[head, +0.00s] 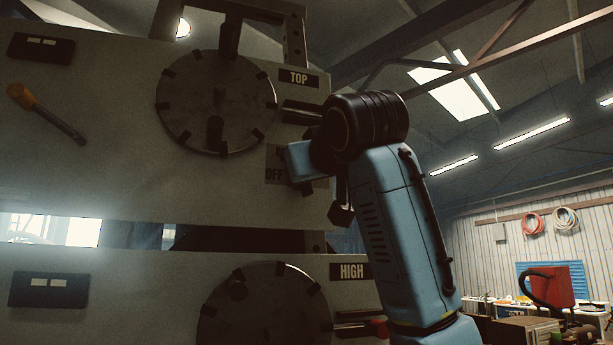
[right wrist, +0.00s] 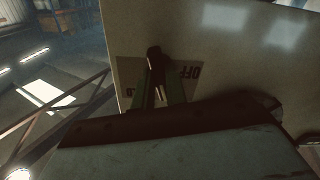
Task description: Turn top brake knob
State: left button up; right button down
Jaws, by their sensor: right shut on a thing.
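The upper panel (head: 120,150) carries a large round dial (head: 215,100) and a TOP label (head: 298,78). An OFF plate (head: 273,173) sits below that label, partly covered by my right gripper. In the right wrist view the same OFF plate (right wrist: 188,72) shows upside down, with a small dark knob (right wrist: 154,55) in front of it. My right gripper (right wrist: 160,88) is shut on this knob, one finger on each side. In the head view my own wrist hides the knob and the fingertips. My left gripper is out of view.
A lower panel (head: 130,290) has a similar dial (head: 262,312) and a HIGH label (head: 352,271). An orange-tipped lever (head: 45,113) sticks out at the left of the upper panel. Open room and a cluttered workbench (head: 515,305) lie to the right.

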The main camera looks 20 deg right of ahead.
jog(key=shift+r+n, duration=0.1)
jog(key=shift+n, duration=1)
jog(key=c, duration=1.4)
grip_release()
jog(key=shift+c, duration=0.2)
jog(key=s+b, duration=0.5)
jog(key=s, duration=0.8)
jog(key=shift+s+d, duration=0.2)
jog(key=shift+s, duration=0.05)
